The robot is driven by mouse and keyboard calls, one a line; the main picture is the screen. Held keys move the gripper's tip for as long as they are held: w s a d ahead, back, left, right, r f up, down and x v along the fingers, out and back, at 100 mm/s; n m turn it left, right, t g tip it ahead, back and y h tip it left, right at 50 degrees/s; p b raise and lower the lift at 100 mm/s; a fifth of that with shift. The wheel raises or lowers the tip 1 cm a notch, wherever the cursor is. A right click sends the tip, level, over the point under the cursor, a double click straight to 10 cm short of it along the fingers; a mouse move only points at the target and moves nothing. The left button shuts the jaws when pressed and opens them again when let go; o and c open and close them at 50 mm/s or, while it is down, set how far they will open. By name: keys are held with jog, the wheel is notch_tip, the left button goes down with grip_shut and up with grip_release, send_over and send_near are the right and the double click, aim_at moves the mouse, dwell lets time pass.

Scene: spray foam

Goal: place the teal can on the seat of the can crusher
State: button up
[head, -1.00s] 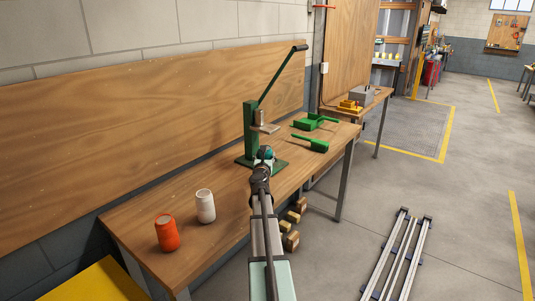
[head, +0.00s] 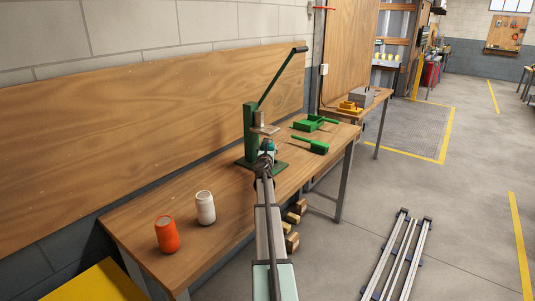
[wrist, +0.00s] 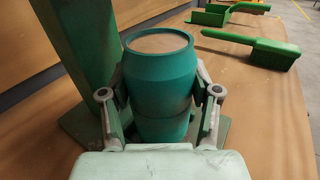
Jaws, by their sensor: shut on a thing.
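The teal can (wrist: 160,75) is upright between the two fingers of my gripper (wrist: 162,100) in the wrist view. The fingers press on its sides, and its pale round top faces up. In the head view the teal can (head: 267,146) shows small at the end of my arm, partly hidden by my gripper (head: 266,157). The green can crusher (head: 250,132) stands just behind it, with a long lever, a metal cylinder (head: 259,118) and a pale flat plate (head: 265,129). The can appears just below and in front of this plate; whether they touch cannot be told.
A white can (head: 205,208) and an orange can (head: 167,235) stand on the wooden bench (head: 145,215) at the left. A green brush (head: 311,145) and green dustpan (head: 312,124) lie right of the crusher. The bench between is clear.

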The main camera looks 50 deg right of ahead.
jog(key=shift+f, duration=0.45)
jog(key=shift+f, duration=0.2)
jog(key=o, duration=0.8)
jog(key=shift+o, duration=0.2)
jog(key=shift+r, duration=0.1)
jog(key=shift+r, duration=0.2)
jog(key=b+v, duration=0.1)
jog(key=v, duration=1.1)
jog(key=shift+a+f+b, duration=0.1)
jog(key=shift+f+b, duration=0.05)
jog(key=shift+b, duration=0.2)
